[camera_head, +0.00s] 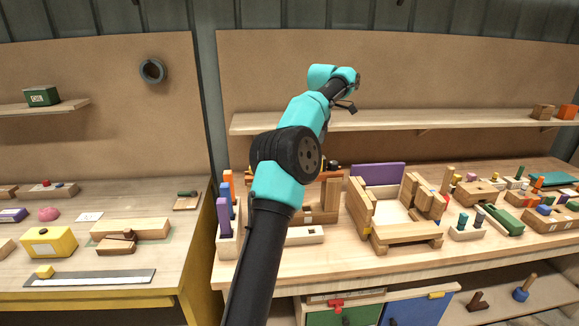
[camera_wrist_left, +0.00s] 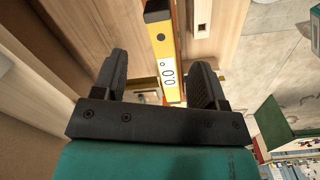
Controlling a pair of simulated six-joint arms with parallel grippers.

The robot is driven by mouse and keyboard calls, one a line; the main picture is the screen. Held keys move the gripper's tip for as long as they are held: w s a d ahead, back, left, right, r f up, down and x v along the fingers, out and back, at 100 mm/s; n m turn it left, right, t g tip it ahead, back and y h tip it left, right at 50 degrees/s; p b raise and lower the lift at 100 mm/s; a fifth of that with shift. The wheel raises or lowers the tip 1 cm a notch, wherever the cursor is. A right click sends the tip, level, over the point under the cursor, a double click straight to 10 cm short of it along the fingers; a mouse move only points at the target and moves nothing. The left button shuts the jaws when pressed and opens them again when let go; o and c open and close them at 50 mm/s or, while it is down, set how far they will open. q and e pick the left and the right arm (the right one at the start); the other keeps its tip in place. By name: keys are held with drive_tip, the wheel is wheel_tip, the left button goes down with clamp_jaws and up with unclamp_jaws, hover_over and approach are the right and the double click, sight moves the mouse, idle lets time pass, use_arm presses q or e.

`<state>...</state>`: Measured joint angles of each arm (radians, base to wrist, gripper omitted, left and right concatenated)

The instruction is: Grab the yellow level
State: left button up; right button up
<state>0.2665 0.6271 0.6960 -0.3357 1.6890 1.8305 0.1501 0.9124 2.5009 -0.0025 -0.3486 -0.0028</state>
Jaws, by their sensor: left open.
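The yellow level (camera_wrist_left: 165,50) shows in the left wrist view as a long yellow bar with a black end, a white label reading 0.0 and a small dark dot. My left gripper (camera_wrist_left: 161,66) is open and empty, one dark finger on each side of the level in the picture. A gap shows on both sides of it; I cannot tell how deep it lies between the fingers. In the head view my left arm reaches to the shelf, with its dark end (camera_head: 346,106) near the shelf edge. I cannot make out the level there. My right gripper is not in view.
A wooden shelf (camera_head: 390,121) runs along the back panel. Below it, the workbench holds a wooden crate-like frame (camera_head: 405,236), a purple board (camera_head: 378,173) and several coloured blocks and pegs. In the wrist view, pale wood lies close beside the level.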

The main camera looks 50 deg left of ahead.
use_arm(q)
drive_tip(key=s+a+r+n, duration=0.4)
drive_tip(key=s+a+r, duration=0.1)
drive_tip(key=s, duration=0.2)
drive_tip(key=shift+a+r, duration=0.15)
drive_tip(key=shift+r, duration=0.25)
drive_tip(key=shift+f, duration=6.1)
drive_tip(key=shift+f, duration=0.15)
drive_tip(key=shift+f, duration=2.5)
